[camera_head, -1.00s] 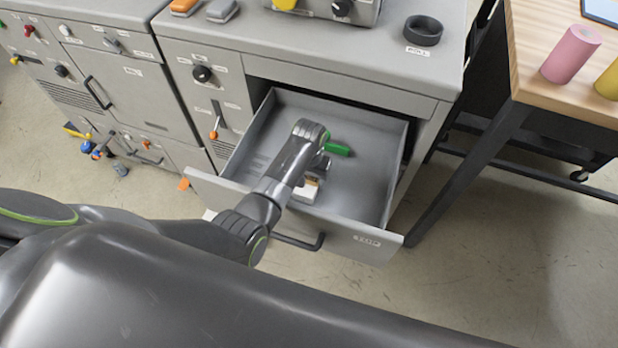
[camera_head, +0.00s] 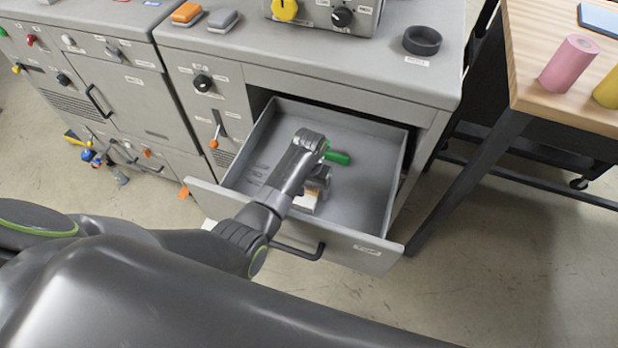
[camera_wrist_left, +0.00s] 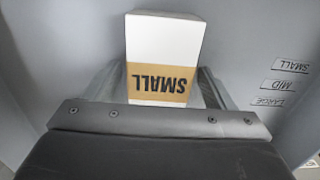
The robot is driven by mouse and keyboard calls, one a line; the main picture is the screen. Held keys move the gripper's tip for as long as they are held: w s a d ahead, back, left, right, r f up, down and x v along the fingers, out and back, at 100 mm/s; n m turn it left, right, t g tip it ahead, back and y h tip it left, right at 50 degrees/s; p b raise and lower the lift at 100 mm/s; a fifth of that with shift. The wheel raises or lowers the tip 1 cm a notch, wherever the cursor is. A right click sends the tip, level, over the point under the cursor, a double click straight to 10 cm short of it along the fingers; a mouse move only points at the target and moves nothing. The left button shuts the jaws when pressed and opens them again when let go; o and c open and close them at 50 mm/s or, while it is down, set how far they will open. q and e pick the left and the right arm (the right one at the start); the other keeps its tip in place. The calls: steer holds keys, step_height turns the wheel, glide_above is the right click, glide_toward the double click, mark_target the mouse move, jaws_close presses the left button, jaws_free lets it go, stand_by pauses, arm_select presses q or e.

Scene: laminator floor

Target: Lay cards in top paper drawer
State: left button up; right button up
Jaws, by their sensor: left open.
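The grey top drawer (camera_head: 370,188) is pulled open, with a black handle on its front. My left arm reaches down into it, and my left gripper (camera_head: 314,190) is low inside, partly hidden by the wrist. In the left wrist view a white block of cards (camera_wrist_left: 165,52) with a brown band reading "SMALL" lies between the open left fingers (camera_wrist_left: 165,88). The cards also show as a small white piece in the head view (camera_head: 305,201). A gap to each finger is hard to judge. My right gripper is not in view.
Labels "SMALL", "MID" and "LARGE" (camera_wrist_left: 280,83) mark the drawer floor. A black ring (camera_head: 421,40) stands on the cabinet top. A wooden table (camera_head: 560,105) with pink and yellow rolls is at right.

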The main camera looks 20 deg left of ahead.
mark_target(309, 188)
arm_select(q)
step_height(309, 188, up, 12)
steer(key=shift+f, duration=0.15)
stand_by(0.3)
stand_by(0.4)
